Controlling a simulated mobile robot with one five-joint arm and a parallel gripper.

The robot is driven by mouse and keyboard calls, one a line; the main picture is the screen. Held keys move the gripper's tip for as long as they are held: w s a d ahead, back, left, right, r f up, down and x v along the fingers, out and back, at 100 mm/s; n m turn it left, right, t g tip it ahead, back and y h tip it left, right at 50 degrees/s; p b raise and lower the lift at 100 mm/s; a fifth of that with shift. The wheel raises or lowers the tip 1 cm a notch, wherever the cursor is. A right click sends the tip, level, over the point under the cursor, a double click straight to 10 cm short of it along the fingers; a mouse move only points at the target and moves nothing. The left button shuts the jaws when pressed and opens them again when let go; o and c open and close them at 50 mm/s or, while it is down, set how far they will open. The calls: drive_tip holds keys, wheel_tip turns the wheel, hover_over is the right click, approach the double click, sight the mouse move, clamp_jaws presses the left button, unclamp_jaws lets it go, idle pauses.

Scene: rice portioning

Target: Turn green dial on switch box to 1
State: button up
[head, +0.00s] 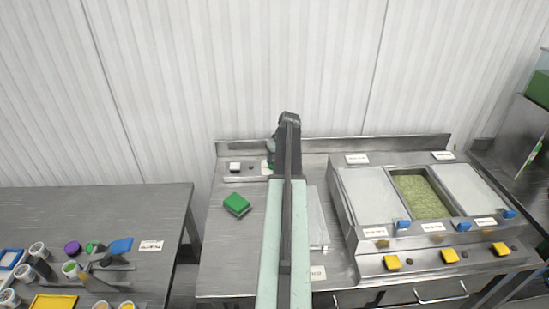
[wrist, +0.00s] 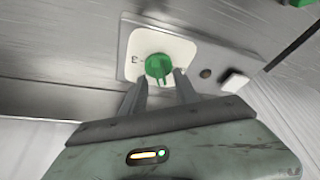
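The green dial (wrist: 158,67) sits on a white plate (wrist: 133,70) on the switch box (wrist: 205,57) in the wrist view. A small mark, which looks like a 3 lying over, is printed to the left of the dial. My gripper (wrist: 158,84) has its two fingers apart, one on each side of the dial's near end. I cannot tell whether the fingers touch it. In the head view my arm hides most of the dial, and the gripper (head: 271,160) shows only partly at the back of the counter.
A green block (head: 237,204) lies on the counter left of my arm. A white switch (head: 235,167) sits on the back ledge. A food station with trays and yellow knobs (head: 392,262) stands at right. A side table (head: 90,215) holds jars and tools.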

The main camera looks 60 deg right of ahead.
drive_tip(key=p+v, duration=0.4)
drive_tip(key=v, duration=0.2)
drive_tip(key=shift+p, duration=0.35)
drive_tip(key=shift+r, duration=0.1)
